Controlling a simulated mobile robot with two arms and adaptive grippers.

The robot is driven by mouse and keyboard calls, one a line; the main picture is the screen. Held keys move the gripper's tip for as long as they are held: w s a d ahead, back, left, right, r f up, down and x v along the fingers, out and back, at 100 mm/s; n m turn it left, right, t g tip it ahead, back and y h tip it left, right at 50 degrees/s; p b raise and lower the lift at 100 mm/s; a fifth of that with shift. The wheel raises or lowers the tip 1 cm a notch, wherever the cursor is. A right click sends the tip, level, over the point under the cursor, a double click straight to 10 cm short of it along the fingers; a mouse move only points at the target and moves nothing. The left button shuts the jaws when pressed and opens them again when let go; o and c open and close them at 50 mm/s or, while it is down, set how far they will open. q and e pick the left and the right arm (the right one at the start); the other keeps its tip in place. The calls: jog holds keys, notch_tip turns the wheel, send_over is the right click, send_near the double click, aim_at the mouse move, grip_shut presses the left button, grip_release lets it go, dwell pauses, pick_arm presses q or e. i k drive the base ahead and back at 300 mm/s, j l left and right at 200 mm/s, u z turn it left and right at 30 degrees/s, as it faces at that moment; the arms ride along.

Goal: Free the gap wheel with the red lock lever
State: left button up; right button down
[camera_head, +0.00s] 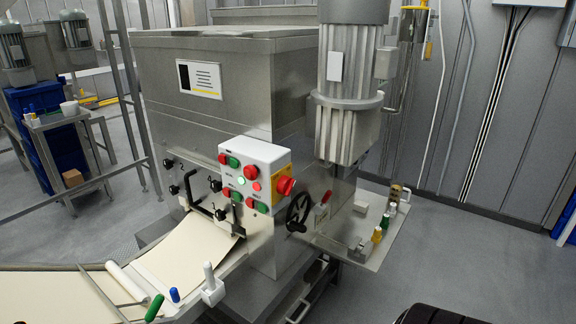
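The gap wheel (298,211) is a black spoked handwheel on the front of the steel machine, just below and right of the control box. The red lock lever (325,199) is a small red handle just right of the wheel, tilted with its upper end to the right. Whether the lever is locked cannot be told from this view. Neither of my grippers shows in the picture.
The white control box (254,173) has several red and green buttons and a red rotary switch (286,186) on yellow. A steel side shelf (376,256) with small coloured-top parts juts out right of the lever. A dough sheet (190,250) lies left. Grey floor (480,250) is open at right.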

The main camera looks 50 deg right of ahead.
aim_at(319, 208)
jog(key=z, duration=1.9)
